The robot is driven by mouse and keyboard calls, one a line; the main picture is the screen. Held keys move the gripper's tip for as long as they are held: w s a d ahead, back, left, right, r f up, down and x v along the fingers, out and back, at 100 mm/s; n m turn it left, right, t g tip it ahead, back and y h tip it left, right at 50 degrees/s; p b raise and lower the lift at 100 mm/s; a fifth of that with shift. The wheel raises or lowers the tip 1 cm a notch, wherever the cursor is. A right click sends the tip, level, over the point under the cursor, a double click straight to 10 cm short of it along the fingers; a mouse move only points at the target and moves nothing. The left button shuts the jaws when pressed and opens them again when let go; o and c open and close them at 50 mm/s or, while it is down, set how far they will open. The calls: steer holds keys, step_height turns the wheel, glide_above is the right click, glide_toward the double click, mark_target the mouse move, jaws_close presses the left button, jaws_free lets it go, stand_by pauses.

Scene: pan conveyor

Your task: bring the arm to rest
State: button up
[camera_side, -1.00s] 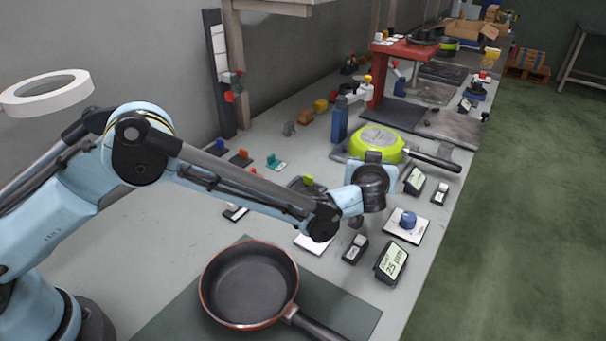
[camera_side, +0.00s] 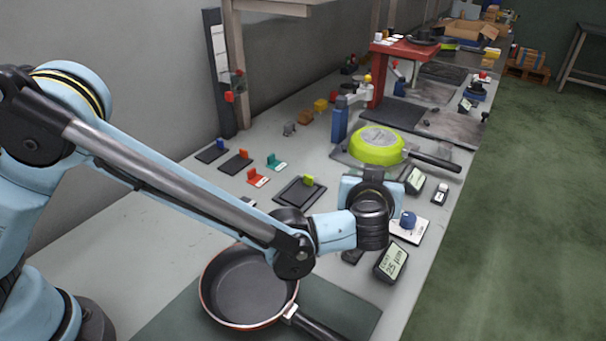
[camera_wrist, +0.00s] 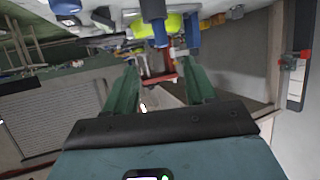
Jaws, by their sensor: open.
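My gripper (camera_wrist: 160,78) shows in the wrist view as two green fingers standing apart, with nothing held between them. In the side view my wrist hangs above the bench, near the blue knob (camera_side: 408,219) and the display meters; the fingers are hidden there. A dark frying pan with a copper-coloured rim (camera_side: 206,296) lies on the green mat (camera_side: 340,309), below and left of my wrist and partly covered by my forearm. A lime-green pan (camera_side: 375,147) lies upside down farther back, apart from my gripper.
A display meter (camera_side: 391,262) stands at the bench's right edge, below my wrist. Small coloured switches, including a red one (camera_side: 256,177), stand left of it. A blue post (camera_side: 340,121) and a red stand (camera_side: 404,49) rise farther back. Green floor (camera_side: 510,220) lies open to the right.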

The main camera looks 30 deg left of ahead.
steer(key=s+a+r+m+g+h, duration=0.1)
steer(key=s+a+r+g, duration=0.15)
steer(key=a, duration=0.55)
steer(key=s+a+r+m+g, duration=0.1)
steer(key=s+a+r+g, duration=0.15)
steer(key=a, duration=0.55)
steer(key=s+a+m+h, duration=0.1)
steer(key=s+a, duration=0.3)
steer(key=s, duration=0.4)
steer(key=s+a+m+h, duration=0.1)
steer(key=s+a+h, duration=0.1)
steer(key=s+a, duration=0.3)
steer(key=shift+s+f+h, duration=0.35)
steer(key=shift+s+h, duration=0.05)
steer(key=shift+s, duration=0.95)
